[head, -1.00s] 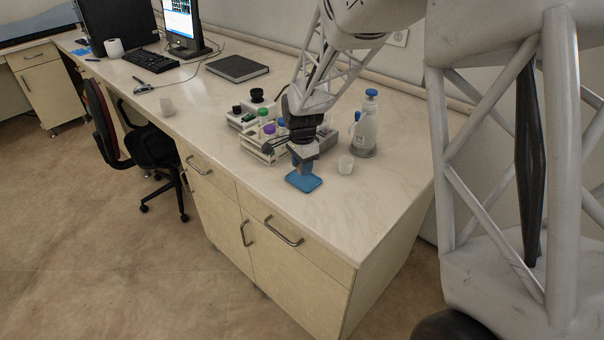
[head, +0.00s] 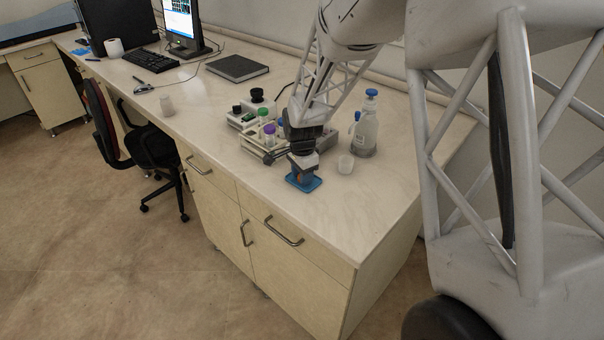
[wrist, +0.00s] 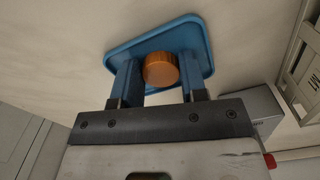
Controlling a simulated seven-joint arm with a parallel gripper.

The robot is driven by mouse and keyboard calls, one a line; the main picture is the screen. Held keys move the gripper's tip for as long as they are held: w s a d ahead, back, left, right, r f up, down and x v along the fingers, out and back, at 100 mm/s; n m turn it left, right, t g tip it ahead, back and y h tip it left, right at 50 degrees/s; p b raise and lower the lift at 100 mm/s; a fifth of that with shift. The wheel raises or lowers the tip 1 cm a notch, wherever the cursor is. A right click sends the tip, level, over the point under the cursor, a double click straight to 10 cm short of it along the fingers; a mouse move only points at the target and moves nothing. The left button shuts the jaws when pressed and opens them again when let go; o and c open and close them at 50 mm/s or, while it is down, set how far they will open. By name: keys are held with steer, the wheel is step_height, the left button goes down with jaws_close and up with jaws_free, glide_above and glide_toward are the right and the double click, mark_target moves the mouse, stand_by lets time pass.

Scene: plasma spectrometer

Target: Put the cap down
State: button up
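The orange cap (wrist: 161,70) is between the two blue fingers of my gripper (wrist: 161,76) in the wrist view. Both fingertips appear to touch its sides, so my gripper looks shut on it. The blue tray (wrist: 199,29) lies flat on the bench directly under the cap. It also shows in the head view (head: 316,184), where my gripper (head: 303,178) is low over it and the cap is hidden. I cannot tell whether the cap touches the tray.
A rack (head: 252,150) with several coloured-cap tubes stands left of my gripper.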

steer(key=o, duration=0.3)
steer(key=shift+o, duration=0.2)
steer(key=shift+r, duration=0.1)
step_height(320, 180, up, 12)
stand_by(0.6)
stand_by(0.6)
steer(key=s+d+r+n+t, duration=0.1)
steer(key=s+d+r+n, duration=0.3)
steer(key=s, duration=0.5)
steer(key=s+d+r+n, duration=0.2)
steer(key=s+d+r, duration=0.35)
steer(key=s, duration=0.35)
steer(key=s+d+n, duration=0.2)
steer(key=s+n, duration=0.1)
steer(key=s, duration=0.7)
steer(key=s+d+r+n+t, duration=0.1)
steer(key=s+d+n, duration=0.2)
steer(key=s, duration=0.7)
steer(key=shift+s+d+t, duration=0.15)
steer(key=shift+d+t, duration=0.1)
steer(key=shift+t, duration=0.05)
